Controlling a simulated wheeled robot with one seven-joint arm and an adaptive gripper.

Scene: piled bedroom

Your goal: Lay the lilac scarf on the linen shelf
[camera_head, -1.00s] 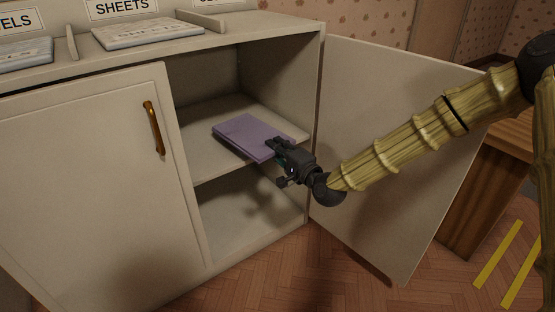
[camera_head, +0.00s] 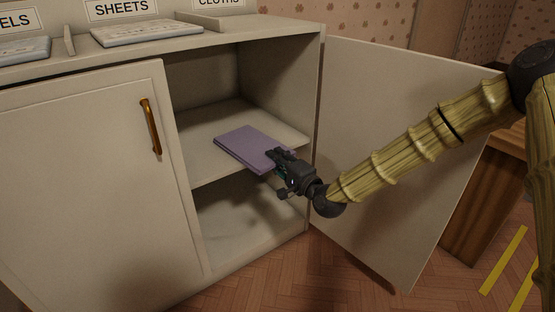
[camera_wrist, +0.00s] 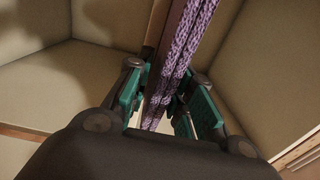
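The lilac scarf (camera_head: 248,146) is folded into a flat rectangle at the middle shelf (camera_head: 202,158) inside the open cabinet. Its near right end reaches past the shelf's front edge. My gripper (camera_head: 277,158) has its fingers around that end and appears shut on it. In the wrist view the scarf (camera_wrist: 182,62) shows edge-on as knitted layers between the teal finger pads of my gripper (camera_wrist: 165,98). I cannot tell whether the scarf's far part touches the shelf or hovers just above it.
The right cabinet door (camera_head: 390,150) stands open beside my arm. The left door (camera_head: 80,190) is shut. The lower compartment (camera_head: 245,215) looks empty. On the cabinet top are a folded stack (camera_head: 146,32) by the SHEETS label and a tray (camera_head: 235,18) by the CLOTHS label.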

